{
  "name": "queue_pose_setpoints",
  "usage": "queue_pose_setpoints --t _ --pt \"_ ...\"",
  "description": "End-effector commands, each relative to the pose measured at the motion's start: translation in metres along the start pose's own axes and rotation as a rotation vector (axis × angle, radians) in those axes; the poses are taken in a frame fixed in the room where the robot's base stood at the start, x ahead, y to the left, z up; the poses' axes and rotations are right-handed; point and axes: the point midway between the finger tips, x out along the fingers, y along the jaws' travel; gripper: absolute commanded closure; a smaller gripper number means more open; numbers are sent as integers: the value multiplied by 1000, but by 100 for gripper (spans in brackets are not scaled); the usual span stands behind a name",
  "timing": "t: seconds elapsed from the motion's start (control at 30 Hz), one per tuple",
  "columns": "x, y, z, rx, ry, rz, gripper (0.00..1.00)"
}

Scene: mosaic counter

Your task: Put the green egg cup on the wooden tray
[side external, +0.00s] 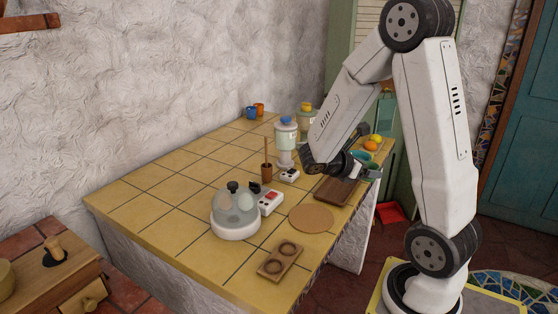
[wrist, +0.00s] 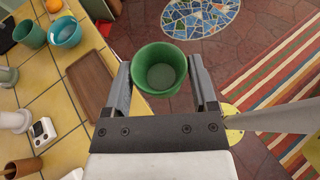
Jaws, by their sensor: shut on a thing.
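The green egg cup (wrist: 160,68) sits between the two fingers of my gripper (wrist: 160,82) in the wrist view, its open mouth facing the camera. My gripper is shut on it. Behind the cup the wrist view shows floor, beyond the counter's edge. The wooden tray (wrist: 90,84) lies to the left of the cup, flat and empty. In the side view the tray (side external: 336,190) lies near the counter's right edge, and my gripper (side external: 367,170) is above and to the right of it. The cup is hard to make out there.
Oranges (side external: 371,145) lie at the back right. A round cork mat (side external: 311,219), an egg cooker (side external: 235,228) and a two-hole wooden holder (side external: 279,260) are nearer. Left tiles are clear.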

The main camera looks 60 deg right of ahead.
Motion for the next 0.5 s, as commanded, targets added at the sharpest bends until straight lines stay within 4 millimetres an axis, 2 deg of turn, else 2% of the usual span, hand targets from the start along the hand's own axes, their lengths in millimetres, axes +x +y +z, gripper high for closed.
queue_pose_setpoints --t 0.37,0.5 --pt "-5 20 19 -63 -1 158 89" --pt "-1 21 10 -71 -1 162 89"
